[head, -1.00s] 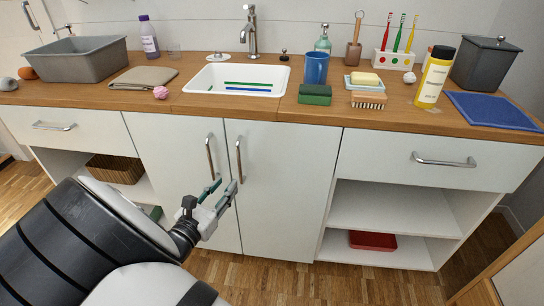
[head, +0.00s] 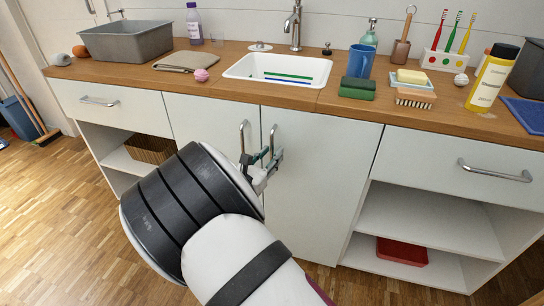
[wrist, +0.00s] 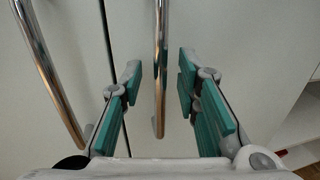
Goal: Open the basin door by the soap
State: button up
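The basin door on the right (head: 312,190), on the side of the yellow soap (head: 411,76), is closed. Its upright metal handle (head: 273,138) also shows in the wrist view (wrist: 160,50). My gripper (head: 262,158) is at the lower part of this handle. In the wrist view my gripper (wrist: 158,82) is open, with green-padded fingers on either side of the handle and a visible gap to each. The left basin door (head: 205,122) is closed too; its handle (wrist: 48,70) lies outside my left finger. My forearm hides the lower part of the left door.
The countertop edge (head: 300,98) runs above the doors. Open shelves with a red box (head: 402,251) are to the right.

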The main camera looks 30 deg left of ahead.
jog(key=shift+w, duration=0.5)
grip_shut()
jog(key=shift+s, duration=0.1)
